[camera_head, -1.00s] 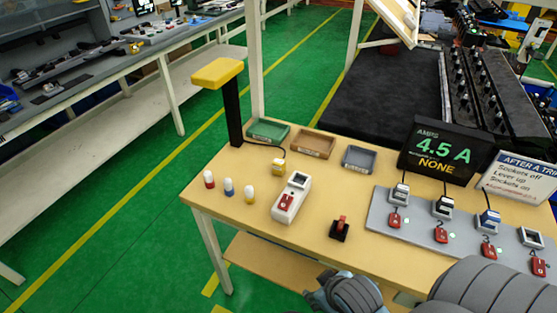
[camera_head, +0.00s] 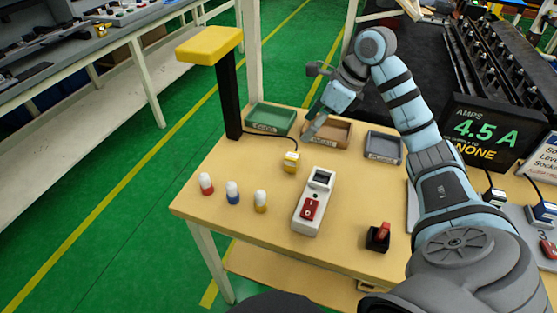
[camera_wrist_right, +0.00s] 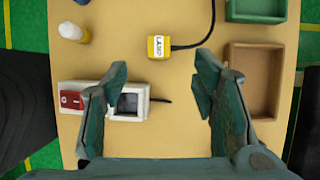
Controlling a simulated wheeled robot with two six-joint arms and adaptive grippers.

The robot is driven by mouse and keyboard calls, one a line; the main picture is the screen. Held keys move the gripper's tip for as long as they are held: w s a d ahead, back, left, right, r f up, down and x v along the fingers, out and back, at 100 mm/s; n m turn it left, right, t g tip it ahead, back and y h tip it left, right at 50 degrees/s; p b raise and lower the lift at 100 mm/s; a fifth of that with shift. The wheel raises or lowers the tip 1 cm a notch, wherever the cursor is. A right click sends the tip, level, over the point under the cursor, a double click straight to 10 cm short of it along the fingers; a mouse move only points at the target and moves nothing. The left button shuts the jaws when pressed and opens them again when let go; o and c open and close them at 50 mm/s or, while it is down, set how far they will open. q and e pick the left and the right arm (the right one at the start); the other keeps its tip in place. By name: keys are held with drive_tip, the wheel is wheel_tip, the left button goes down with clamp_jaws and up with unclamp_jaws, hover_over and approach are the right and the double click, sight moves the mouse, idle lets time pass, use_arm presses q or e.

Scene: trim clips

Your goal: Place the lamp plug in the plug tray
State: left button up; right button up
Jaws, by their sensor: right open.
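The lamp plug (camera_head: 290,162) is a small yellow and white block lying on the bench, with a black cord running to the yellow-topped lamp (camera_head: 209,45). In the right wrist view the plug (camera_wrist_right: 161,48) shows a "LAMP" label, beyond and between my open fingers. My right gripper (camera_wrist_right: 158,88) is empty and above the bench; the plug is not between its jaws. Three trays stand along the back edge: green (camera_head: 270,117), brown (camera_head: 328,133) and grey (camera_head: 383,146). Their labels are too small to read surely. My left gripper is not in view.
A white socket unit with a red switch (camera_head: 311,209) sits in front of the plug. Red, blue (camera_head: 232,192) and yellow pegs stand to its left. A red-lever block (camera_head: 379,237) is at right.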

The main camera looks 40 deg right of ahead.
sight(293, 155)
drive_tip(key=f, duration=0.3)
drive_tip(key=a+f+b, duration=0.1)
drive_tip(key=f, duration=0.2)
drive_tip(key=shift+a, duration=0.15)
drive_tip(key=x, duration=0.3)
drive_tip(key=w+x, duration=0.1)
drive_tip(key=x, duration=0.3)
drive_tip(key=shift+w+r, duration=0.1)
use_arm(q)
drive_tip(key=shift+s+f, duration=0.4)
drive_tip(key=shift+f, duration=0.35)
use_arm(e)
drive_tip(key=shift+h, duration=0.3)
drive_tip(key=shift+c, duration=0.5)
clamp_jaws()
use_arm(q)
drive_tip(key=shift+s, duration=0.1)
use_arm(e)
drive_tip(key=shift+r, duration=0.15)
